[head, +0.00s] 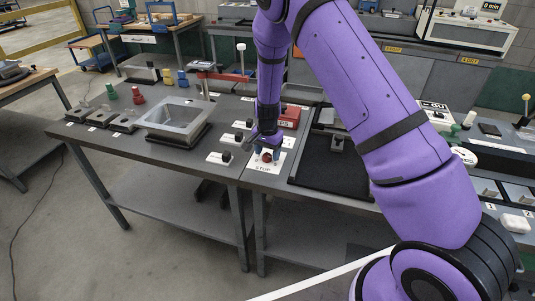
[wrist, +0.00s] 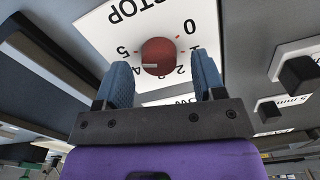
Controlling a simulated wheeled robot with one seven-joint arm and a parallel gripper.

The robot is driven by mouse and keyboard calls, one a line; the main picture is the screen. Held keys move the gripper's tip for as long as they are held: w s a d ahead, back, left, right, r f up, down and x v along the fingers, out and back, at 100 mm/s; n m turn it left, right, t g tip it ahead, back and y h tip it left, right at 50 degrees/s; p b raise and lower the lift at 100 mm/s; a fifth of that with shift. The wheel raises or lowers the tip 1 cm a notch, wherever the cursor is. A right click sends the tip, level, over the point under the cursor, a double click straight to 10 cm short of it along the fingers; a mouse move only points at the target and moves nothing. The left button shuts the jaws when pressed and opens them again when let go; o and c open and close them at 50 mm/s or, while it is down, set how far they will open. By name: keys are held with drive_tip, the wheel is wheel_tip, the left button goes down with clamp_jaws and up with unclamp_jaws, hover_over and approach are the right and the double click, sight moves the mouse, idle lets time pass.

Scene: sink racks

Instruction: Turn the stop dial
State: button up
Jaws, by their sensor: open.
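The stop dial is a round dark red knob (wrist: 159,56) on a white plate (wrist: 110,28) marked STOP, with numbers around the knob. In the head view the dial (head: 266,156) sits near the front edge of the grey bench, partly hidden by my gripper. My gripper (wrist: 165,82) is open, with one blue finger on each side of the dial's near side. I cannot tell whether either finger touches it. It also shows in the head view (head: 266,145).
Black knobs on white plates stand beside the dial, one (wrist: 299,74) at the right of the wrist view. A red box (head: 290,117) is just behind the gripper. A metal basin (head: 180,118) is to the left and a black tray (head: 325,165) to the right.

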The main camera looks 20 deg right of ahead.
wheel_tip(320, 180, up, 10)
idle(0.4)
idle(0.3)
wheel_tip(320, 180, up, 14)
drive_tip(key=f+n+t+y, duration=0.1)
drive_tip(key=n, duration=0.1)
hover_over(268, 155)
drive_tip(key=s+d, duration=0.2)
drive_tip(key=s, duration=0.3)
drive_tip(key=s+d+r+n+t, duration=0.1)
drive_tip(key=s+d+r+n, duration=0.15)
drive_tip(key=s+r, duration=0.85)
drive_tip(key=s+d+r+n+t, duration=0.1)
drive_tip(key=s+r+n, duration=0.1)
drive_tip(key=s, duration=0.9)
drive_tip(key=s+d+r+n+t+h, duration=0.1)
drive_tip(key=s+r, duration=0.4)
drive_tip(key=s, duration=0.5)
drive_tip(key=shift+s+r+n+t, duration=0.35)
drive_tip(key=shift+n+t, duration=0.25)
drive_tip(key=shift+n, duration=0.45)
